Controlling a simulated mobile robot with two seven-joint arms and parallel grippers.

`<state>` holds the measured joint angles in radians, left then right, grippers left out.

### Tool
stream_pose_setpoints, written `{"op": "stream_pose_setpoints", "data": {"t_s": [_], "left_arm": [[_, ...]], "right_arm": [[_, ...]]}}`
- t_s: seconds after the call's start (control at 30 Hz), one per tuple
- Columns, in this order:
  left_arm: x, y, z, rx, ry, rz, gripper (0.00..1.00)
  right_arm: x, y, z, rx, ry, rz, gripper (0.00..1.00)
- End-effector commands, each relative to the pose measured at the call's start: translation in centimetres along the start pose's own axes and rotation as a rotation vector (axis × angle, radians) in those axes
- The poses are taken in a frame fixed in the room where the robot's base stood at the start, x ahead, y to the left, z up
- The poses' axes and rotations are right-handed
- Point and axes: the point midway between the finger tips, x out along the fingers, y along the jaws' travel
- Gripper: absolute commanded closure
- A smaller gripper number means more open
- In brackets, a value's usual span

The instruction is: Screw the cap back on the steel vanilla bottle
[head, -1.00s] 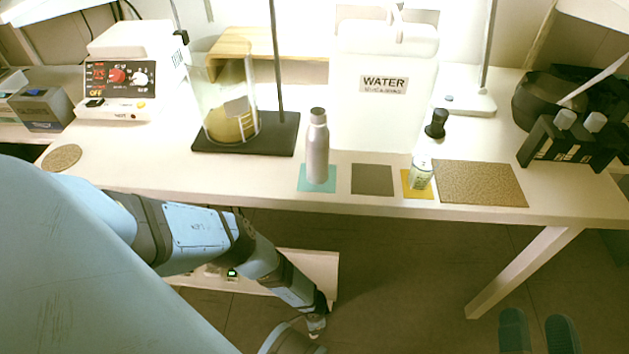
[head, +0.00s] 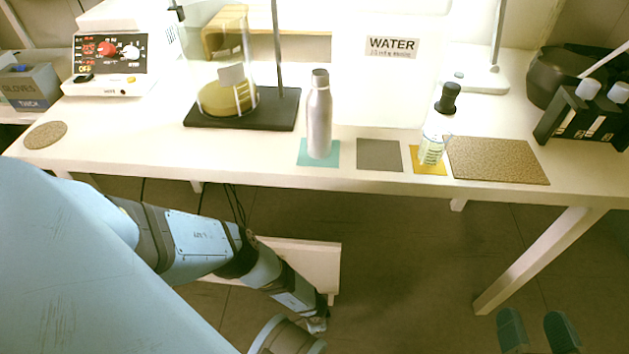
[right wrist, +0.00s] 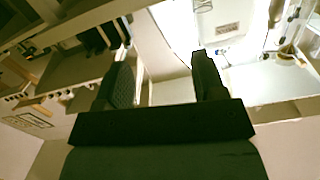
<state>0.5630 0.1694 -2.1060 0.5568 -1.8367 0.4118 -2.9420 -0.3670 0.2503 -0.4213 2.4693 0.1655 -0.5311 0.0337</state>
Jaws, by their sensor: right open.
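A steel bottle (head: 319,125) stands upright on a teal mat (head: 303,158) near the table's front edge in the head view. A grey piece (head: 320,78) tops it; I cannot tell whether this is the cap or the bare neck. No separate loose cap is clear to me. My right gripper (head: 537,332) is open and empty at the bottom right, in front of the table and well away from the bottle. In the right wrist view my right gripper (right wrist: 163,80) has its fingers apart with nothing between them.
A dropper bottle (head: 434,135) with a black top stands on a yellow mat (head: 430,171). A bare grey mat (head: 380,155) lies between the bottles. A bare cork mat (head: 497,160) lies to the right. A water container (head: 392,85) and a stand base (head: 270,112) are behind.

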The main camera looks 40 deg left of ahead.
Motion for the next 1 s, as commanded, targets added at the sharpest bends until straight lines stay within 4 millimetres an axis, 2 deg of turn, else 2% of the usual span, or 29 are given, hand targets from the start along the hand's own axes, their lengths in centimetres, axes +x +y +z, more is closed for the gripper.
{"op": "stream_pose_setpoints", "data": {"t_s": [0.27,0.4,0.5,0.67,1.0], "left_arm": [[0.2,0.0,0.0,0.000,0.000,0.000,0.35],[2.1,0.0,0.0,0.001,-0.001,-0.001,0.35],[3.7,0.0,0.0,0.000,0.000,-0.001,0.35],[5.2,0.0,0.0,0.000,0.000,-0.001,0.35],[5.4,0.0,0.0,0.001,0.000,-0.001,0.35]], "right_arm": [[0.0,0.0,0.1,-0.002,0.002,0.000,0.36],[0.1,0.4,1.1,-0.045,0.025,0.008,0.36],[0.8,1.5,0.1,-0.165,0.091,0.005,0.36],[1.0,2.1,-0.5,-0.264,0.147,0.012,0.36],[1.0,2.3,-1.1,-0.299,0.167,0.015,0.36]]}}
